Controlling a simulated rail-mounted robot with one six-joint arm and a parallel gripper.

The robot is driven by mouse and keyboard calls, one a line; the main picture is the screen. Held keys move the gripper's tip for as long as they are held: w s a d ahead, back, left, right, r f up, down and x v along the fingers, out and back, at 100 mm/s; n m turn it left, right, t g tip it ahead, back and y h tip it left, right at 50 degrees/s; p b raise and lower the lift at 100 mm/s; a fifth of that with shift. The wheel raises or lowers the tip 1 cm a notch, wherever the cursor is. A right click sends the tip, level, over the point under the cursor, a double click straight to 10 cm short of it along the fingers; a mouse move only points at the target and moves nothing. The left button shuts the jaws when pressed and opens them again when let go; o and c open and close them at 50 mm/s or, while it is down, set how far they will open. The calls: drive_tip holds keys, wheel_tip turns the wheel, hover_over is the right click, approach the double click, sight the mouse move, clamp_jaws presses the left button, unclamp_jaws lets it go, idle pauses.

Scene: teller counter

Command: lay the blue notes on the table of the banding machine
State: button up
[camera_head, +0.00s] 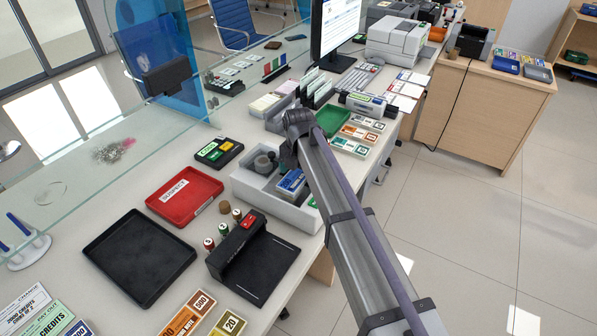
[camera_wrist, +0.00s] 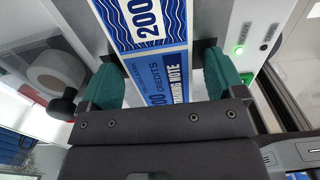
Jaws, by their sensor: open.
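The near part of the notes is hidden by the gripper body. A green lamp glows on the machine's panel (camera_wrist: 249,42). In the head view my gripper (camera_head: 289,158) is over the machine, its fingertips hard to make out.
A red tray (camera_head: 185,195), a black tray (camera_head: 139,257) and a black device (camera_head: 255,262) stand nearer on the counter. A green tray (camera_head: 333,119) with note packs beside it lies beyond. A glass screen runs along the left.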

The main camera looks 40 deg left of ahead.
sight(299, 174)
wheel_tip(299, 174, up, 12)
drive_tip(key=p, duration=1.2)
drive_tip(key=shift+r, duration=0.15)
drive_tip(key=shift+d, duration=0.15)
drive_tip(key=w+d+m, duration=0.3)
drive_tip(key=d+m, duration=1.8)
drive_tip(key=d, duration=1.9)
drive_tip(key=s+d+m, duration=0.4)
drive_tip(key=d+m, duration=0.4)
drive_tip(key=d, duration=0.1)
drive_tip(key=s+d+m, duration=0.5)
drive_tip(key=d+m, duration=0.3)
drive_tip(key=d, duration=0.2)
